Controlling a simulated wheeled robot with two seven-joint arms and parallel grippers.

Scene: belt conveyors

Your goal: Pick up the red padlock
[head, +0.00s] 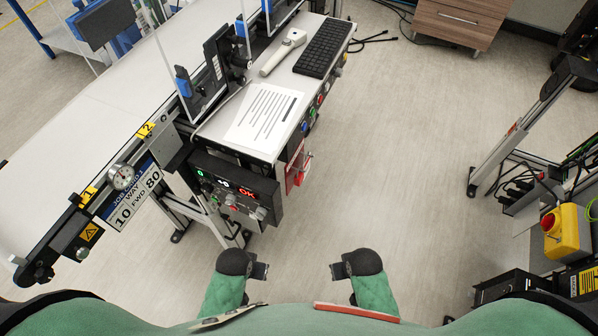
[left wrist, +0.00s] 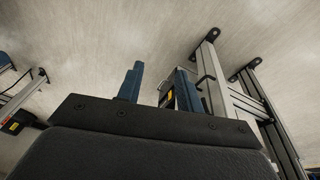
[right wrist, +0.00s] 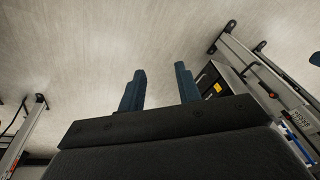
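A red item (head: 296,168) hangs on the right side of the workstation, below the paper sheet, in the head view. It has a pale part and a small red piece sticking out; it is too small to tell for sure whether this is the red padlock. My left gripper (head: 260,270) is low in the head view, below and left of it, apart from it. Its fingers (left wrist: 160,85) stand apart, with nothing between them. My right gripper (head: 338,271) is below and right of the red item, also apart. Its fingers (right wrist: 160,88) are open and empty.
A belt conveyor (head: 110,105) runs along the left. The workstation holds a keyboard (head: 323,47), a scanner (head: 284,52) and a control box (head: 237,191) beside the red item. A yellow emergency-stop box (head: 566,232) stands at right. The floor between is clear.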

